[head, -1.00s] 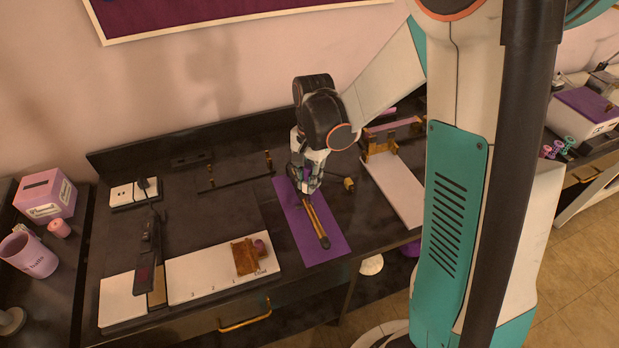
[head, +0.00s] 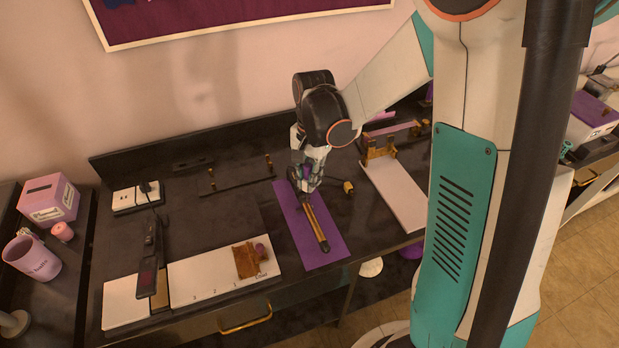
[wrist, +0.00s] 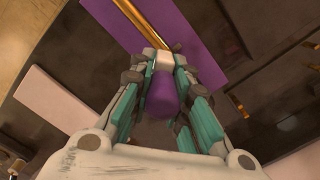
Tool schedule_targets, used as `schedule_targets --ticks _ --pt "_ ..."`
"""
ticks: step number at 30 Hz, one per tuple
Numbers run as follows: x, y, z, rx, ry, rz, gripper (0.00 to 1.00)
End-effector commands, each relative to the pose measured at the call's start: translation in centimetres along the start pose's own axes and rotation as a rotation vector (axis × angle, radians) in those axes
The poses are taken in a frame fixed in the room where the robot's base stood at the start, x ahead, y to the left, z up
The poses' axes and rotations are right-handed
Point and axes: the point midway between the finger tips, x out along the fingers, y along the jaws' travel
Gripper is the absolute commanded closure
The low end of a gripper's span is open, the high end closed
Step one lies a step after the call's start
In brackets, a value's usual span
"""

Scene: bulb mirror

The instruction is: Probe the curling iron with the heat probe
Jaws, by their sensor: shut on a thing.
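A long gold rod with a black end (head: 317,229), which looks like the curling iron, lies on a purple mat (head: 324,252). It also shows in the wrist view (wrist: 136,17). My gripper (head: 307,188) points down over the mat's far end, at the rod's far part. It is shut on a purple-handled thing (wrist: 161,94), apparently the heat probe. A white block shows at the fingertips in the wrist view. The fingers hide the probe's tip, so I cannot tell whether it touches the rod.
A black corded device (head: 149,262) lies left across white boards, near an outlet (head: 137,196). A brown block (head: 245,261) sits on a white board (head: 205,280). A low black rack (head: 240,181) stands behind. A white board with a gold stand (head: 396,195) is right of the mat.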

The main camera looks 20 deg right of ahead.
Motion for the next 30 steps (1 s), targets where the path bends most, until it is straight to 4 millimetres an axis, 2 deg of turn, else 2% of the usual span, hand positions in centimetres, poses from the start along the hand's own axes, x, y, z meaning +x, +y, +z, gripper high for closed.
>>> schedule_targets --ticks 24,30 --pt "-6.0 0.1 0.4 0.000 0.000 0.000 1.00" --pt "-6.2 0.0 0.4 0.000 0.000 0.000 1.00"
